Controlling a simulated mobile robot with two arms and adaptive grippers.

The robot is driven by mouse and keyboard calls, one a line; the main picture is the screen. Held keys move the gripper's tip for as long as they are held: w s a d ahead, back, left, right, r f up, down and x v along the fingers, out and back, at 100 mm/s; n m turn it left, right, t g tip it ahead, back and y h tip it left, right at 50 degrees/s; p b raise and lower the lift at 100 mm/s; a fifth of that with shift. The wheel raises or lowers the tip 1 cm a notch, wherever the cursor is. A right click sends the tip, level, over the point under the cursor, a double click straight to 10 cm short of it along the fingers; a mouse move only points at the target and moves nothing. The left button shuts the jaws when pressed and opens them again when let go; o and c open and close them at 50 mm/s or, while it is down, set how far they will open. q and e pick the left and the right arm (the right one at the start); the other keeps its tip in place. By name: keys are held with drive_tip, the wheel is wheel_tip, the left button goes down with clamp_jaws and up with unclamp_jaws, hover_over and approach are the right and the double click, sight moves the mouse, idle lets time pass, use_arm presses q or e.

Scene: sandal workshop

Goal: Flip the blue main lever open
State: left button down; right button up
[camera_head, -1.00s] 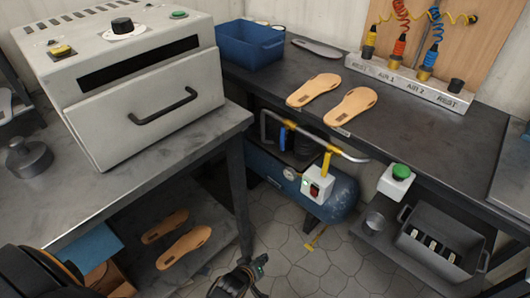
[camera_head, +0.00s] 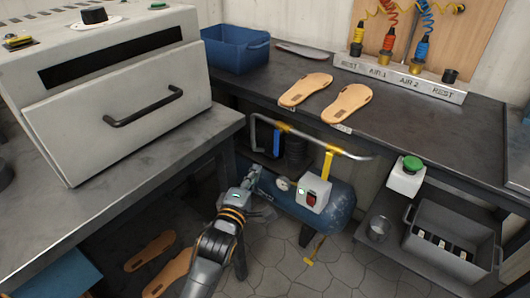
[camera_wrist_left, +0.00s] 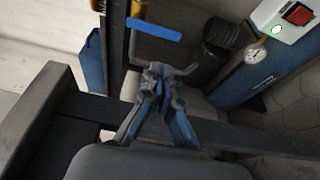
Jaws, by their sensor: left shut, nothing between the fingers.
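The blue main lever (camera_head: 277,144) hangs down from a yellow fitting on the grey pipe under the back bench. In the left wrist view the blue lever (camera_wrist_left: 153,30) lies across the upper middle, beyond the fingertips. My left gripper (camera_head: 251,184) is beside the compressor, below and a little left of the lever in the head view. It is shut and empty, and it also shows in the left wrist view (camera_wrist_left: 160,72). A gap shows between the fingertips and the lever. My right gripper is not in view.
A yellow lever (camera_head: 328,162) hangs farther right on the pipe (camera_head: 348,153). Below is the blue compressor tank (camera_head: 338,205) with a red switch box (camera_head: 313,194). The left table edge (camera_head: 226,130) and its leg are close to my left arm.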

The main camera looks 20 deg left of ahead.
use_arm(q)
drive_tip(key=w+b, duration=0.1)
drive_tip(key=w, duration=0.9)
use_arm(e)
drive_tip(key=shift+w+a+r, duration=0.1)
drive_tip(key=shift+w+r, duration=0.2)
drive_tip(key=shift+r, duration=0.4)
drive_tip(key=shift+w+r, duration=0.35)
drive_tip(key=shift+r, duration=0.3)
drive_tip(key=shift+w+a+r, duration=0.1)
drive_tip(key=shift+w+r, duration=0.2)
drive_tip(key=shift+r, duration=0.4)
use_arm(q)
drive_tip(key=shift+w+f, duration=0.1)
drive_tip(key=shift+w, duration=0.05)
